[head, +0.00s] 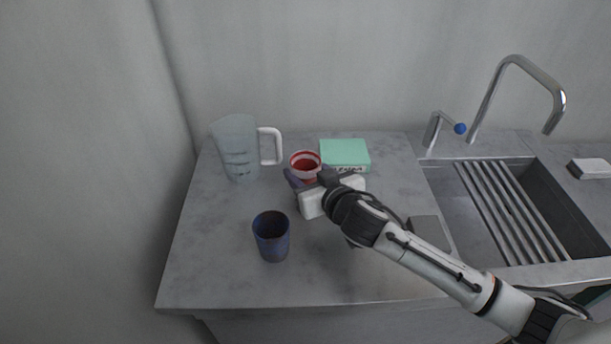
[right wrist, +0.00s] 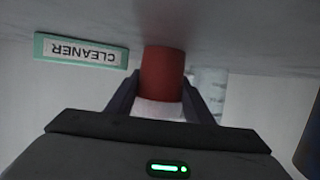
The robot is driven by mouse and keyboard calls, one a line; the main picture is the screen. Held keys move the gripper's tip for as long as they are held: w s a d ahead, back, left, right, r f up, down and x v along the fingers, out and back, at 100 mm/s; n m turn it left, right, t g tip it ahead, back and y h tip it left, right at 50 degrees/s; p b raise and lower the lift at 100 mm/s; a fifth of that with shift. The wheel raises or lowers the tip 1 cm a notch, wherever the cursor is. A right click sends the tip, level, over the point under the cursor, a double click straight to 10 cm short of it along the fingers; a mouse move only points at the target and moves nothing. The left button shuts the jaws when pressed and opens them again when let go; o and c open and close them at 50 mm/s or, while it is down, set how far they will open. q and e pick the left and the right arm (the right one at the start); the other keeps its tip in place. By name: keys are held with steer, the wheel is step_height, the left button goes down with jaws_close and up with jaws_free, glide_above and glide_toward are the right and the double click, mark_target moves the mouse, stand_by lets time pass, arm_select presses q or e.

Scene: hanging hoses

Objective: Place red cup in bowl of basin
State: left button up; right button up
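The red cup (head: 305,163), with a pale band near its rim, stands upright on the counter between the clear jug and the green box. My right gripper (head: 309,180) reaches it from the front, its two fingers spread on either side of the cup. In the right wrist view, which is upside down, the cup (right wrist: 163,75) sits between the open fingers; firm contact cannot be made out. The basin (head: 565,205) is set in the counter at the right, its bowl partly covered by a slatted rack (head: 505,212). My left gripper is not in view.
A clear jug (head: 238,150) with a white handle stands left of the cup. A green cleaner box (head: 345,153) is close behind it at the right. A dark blue cup (head: 271,238) stands nearer the front. A faucet (head: 487,100) rises behind the basin; a sponge-like block (head: 590,168) lies far right.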

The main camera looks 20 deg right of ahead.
steer(key=c, duration=0.3)
steer(key=shift+r, duration=0.1)
